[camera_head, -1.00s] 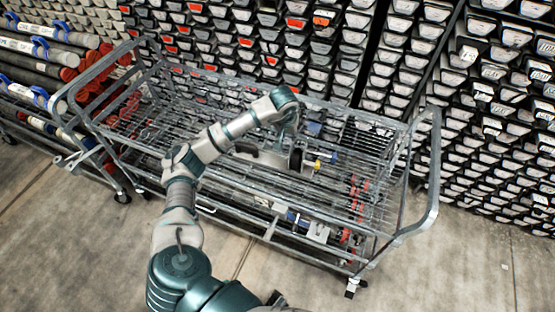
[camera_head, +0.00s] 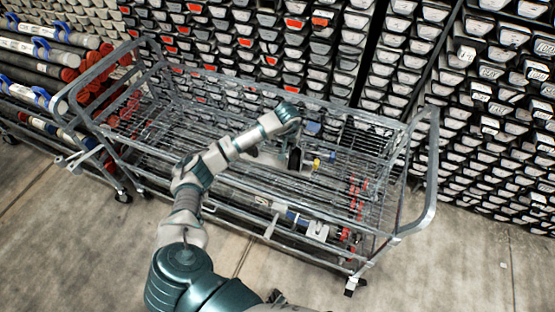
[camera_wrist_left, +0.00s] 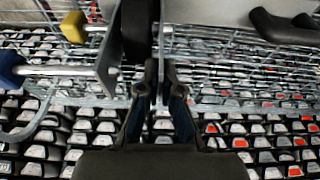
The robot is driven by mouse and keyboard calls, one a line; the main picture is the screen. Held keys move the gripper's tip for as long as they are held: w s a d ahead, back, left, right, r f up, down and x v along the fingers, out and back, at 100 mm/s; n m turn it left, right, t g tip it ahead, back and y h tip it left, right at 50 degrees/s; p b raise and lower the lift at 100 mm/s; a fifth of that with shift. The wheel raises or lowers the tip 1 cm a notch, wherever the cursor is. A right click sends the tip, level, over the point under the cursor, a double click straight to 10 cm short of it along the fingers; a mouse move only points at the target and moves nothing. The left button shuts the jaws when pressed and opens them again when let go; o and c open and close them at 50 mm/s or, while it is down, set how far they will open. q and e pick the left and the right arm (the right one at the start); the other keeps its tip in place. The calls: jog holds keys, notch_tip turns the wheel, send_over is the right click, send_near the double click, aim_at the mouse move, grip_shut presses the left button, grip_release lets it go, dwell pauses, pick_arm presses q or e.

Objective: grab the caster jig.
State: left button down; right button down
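I take the caster jig to be the dark upright piece (camera_head: 295,160) on the wire cart. In the left wrist view it appears as a black block (camera_wrist_left: 136,30) beside a grey metal plate (camera_wrist_left: 108,48) and a thin upright strip. My left gripper (camera_head: 292,136) is right above it, partly hidden by my wrist. In the left wrist view the gripper's two fingers (camera_wrist_left: 161,68) are close together, one on each side of the thin strip, and look shut on it. My right gripper cannot be made out.
The wire cart (camera_head: 425,217) has raised end rails and a front rail around its shelf. A yellow-ended tool (camera_head: 317,164), a blue-ended tool and a dark-handled tool (camera_wrist_left: 285,27) lie near the jig. Racks of core trays (camera_head: 480,110) stand behind. Red-capped tubes (camera_head: 70,75) are at left.

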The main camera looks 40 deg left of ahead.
pick_arm(q)
jog(key=shift+r, duration=0.25)
dwell(0.3)
